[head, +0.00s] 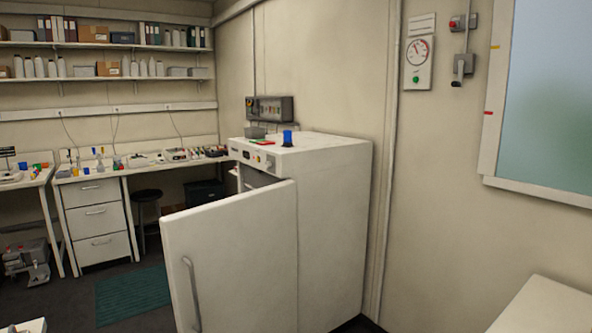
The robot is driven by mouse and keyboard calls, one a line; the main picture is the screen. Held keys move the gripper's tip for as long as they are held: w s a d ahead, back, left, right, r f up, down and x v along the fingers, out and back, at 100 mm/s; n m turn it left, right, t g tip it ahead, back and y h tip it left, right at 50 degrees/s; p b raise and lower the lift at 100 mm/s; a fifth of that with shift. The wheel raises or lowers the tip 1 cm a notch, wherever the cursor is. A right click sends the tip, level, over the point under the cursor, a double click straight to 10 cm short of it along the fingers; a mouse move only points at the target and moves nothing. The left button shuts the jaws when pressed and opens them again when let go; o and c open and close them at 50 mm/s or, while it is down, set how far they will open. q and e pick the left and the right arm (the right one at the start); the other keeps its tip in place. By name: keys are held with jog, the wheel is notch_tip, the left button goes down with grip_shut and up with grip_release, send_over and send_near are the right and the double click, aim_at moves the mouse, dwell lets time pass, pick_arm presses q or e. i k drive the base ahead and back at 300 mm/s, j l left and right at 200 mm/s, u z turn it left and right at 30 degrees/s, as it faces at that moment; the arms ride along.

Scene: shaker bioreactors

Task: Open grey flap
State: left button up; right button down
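A large white cabinet (335,225) stands in the middle of the view. Its white door (235,255) with a grey vertical handle (193,293) is swung open toward me and hides most of the interior. A dark grey strip (262,176) shows in the gap above the door, under the control panel; I cannot tell whether it is the grey flap. No other clear grey flap is visible. Neither of my grippers is in view.
A blue item (288,138) and a small grey box (255,132) sit on the cabinet's top. Benches with drawers (98,212), a stool (147,202) and a green mat (133,294) are at left. A pale surface (548,308) is at lower right.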

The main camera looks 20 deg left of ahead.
aim_at(257, 179)
jog(key=i+j+z, duration=0.1)
jog(key=i, duration=0.3)
jog(key=i+j+z, duration=0.15)
jog(key=i, duration=0.3)
jog(key=i+j+z, duration=0.1)
jog(key=i+j, duration=0.25)
